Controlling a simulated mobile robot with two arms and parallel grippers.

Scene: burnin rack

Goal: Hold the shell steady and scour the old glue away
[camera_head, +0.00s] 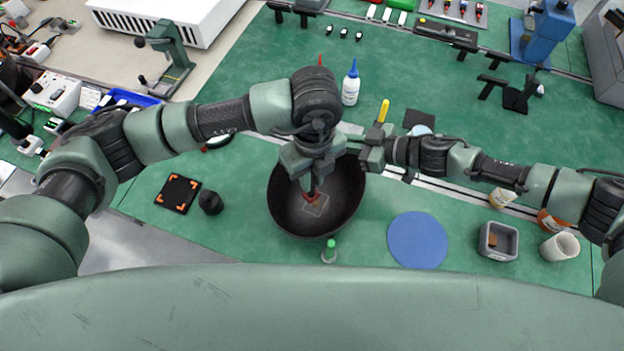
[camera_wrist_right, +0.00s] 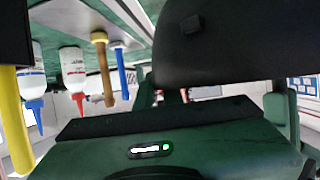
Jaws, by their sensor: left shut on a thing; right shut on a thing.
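The shell is a dark round bowl (camera_head: 283,215) standing open side up on the green bench. A pale squarish glue patch (camera_head: 318,206) shows on its inside floor. My left gripper (camera_head: 311,182) points down into the shell, shut on a red-ended scouring tool (camera_head: 312,196) whose end is at the patch; the fingers hide most of the tool. My right gripper (camera_head: 366,158) is at the shell's upper right rim, shut on it; the fingertips are hard to make out. A large dark curved surface, probably the shell (camera_wrist_right: 225,45), fills the upper right of the right wrist view.
A blue round mat (camera_head: 417,240) and a grey tub (camera_head: 498,241) lie to the right. A green-capped small bottle (camera_head: 329,251) stands close in front of the shell. A white bottle (camera_head: 350,86) stands behind. A black pad (camera_head: 178,193) and dark knob (camera_head: 210,202) are left.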

